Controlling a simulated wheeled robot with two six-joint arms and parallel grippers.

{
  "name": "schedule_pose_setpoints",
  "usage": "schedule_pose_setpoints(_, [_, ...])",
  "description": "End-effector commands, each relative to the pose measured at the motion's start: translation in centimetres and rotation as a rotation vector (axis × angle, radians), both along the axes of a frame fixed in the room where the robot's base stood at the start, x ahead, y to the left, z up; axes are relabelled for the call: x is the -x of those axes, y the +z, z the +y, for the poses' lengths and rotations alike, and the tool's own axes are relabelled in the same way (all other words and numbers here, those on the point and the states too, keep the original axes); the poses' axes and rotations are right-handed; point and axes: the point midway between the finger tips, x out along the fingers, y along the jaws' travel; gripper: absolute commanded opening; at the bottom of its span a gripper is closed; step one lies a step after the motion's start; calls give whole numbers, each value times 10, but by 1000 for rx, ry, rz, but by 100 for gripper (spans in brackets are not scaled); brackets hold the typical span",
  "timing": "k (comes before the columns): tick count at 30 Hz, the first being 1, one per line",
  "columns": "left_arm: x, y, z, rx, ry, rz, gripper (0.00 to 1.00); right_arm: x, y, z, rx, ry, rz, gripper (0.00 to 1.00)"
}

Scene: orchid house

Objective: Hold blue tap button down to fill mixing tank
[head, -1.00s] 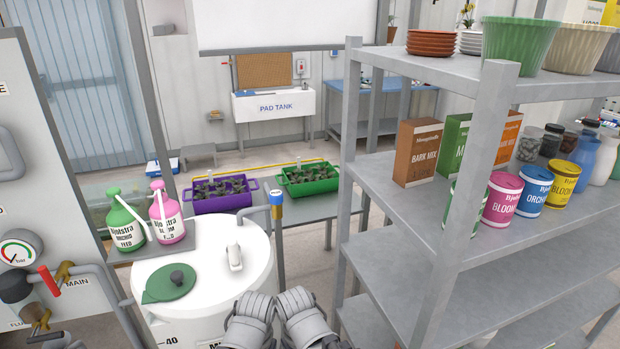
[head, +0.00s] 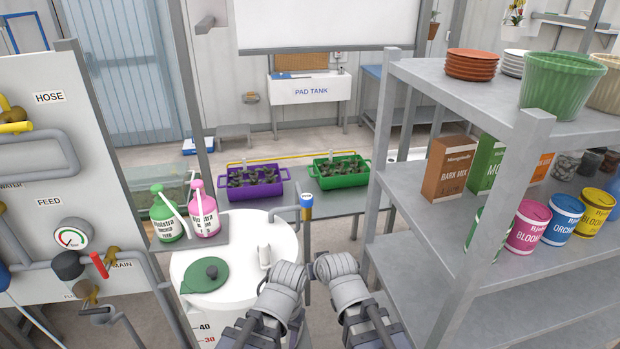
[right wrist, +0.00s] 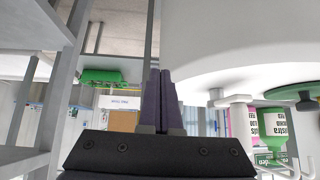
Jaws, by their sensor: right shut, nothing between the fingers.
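The white mixing tank (head: 235,235) stands in the lower middle of the head view, with a green lid (head: 205,275) and a white fitting on top. A grey pipe behind its right edge carries a tap head with a blue button (head: 306,200) and a yellow band. Both my arms reach in from the bottom, just right of the tank, short of the tap in the picture. Their fingers do not show there. In the right wrist view my right gripper (right wrist: 161,75) is shut and empty beside the pale curved tank (right wrist: 240,45). No tap can be made out there.
A grey shelf rack (head: 410,180) with boxes, tins and pots stands close on the right. Purple (head: 255,188) and green (head: 341,174) plant trays sit on a bench behind. A pipe panel (head: 80,200) and two spray bottles (head: 203,210) are on the left.

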Motion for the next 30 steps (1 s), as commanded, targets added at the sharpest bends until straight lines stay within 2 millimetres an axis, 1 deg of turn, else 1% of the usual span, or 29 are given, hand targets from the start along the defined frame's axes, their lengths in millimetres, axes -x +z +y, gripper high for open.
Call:
schedule_pose_setpoints(1, [0, 25, 0, 0, 0, 0, 50, -19, 41, -1, -39, -17, -93, 0])
schedule_pose_setpoints(2, [0, 31, 0, 0, 0, 0, 50, -28, 56, -1, -62, -24, -145, 0])
schedule_pose_setpoints(3, [0, 39, 0, 0, 1, 0, 50, -39, 76, -1, -90, -35, -213, 0])
schedule_pose_setpoints(6, [0, 54, 0, 0, 1, 0, 50, -60, 120, -5, -148, -61, -356, 0])
schedule_pose_setpoints(9, [0, 63, 0, 0, 1, 0, 50, -72, 152, -10, -187, -80, -461, 0])
schedule_pose_setpoints(10, [0, 65, 0, 0, 1, 0, 50, -74, 159, -11, -195, -85, -484, 0])
schedule_pose_setpoints(13, [0, 68, 0, 0, 1, 0, 50, -79, 174, -14, -216, -96, -537, 0])
schedule_pose_setpoints(16, [0, 68, 0, 0, 1, 0, 50, -81, 179, -15, -223, -100, -557, 0])
schedule_pose_setpoints(26, [0, 67, 0, 0, 1, 0, 50, -81, 178, -15, -223, -100, -558, 0])
schedule_pose_setpoints(30, [0, 66, 0, 0, 1, 0, 50, -86, 177, -13, -222, -99, -558, 0])
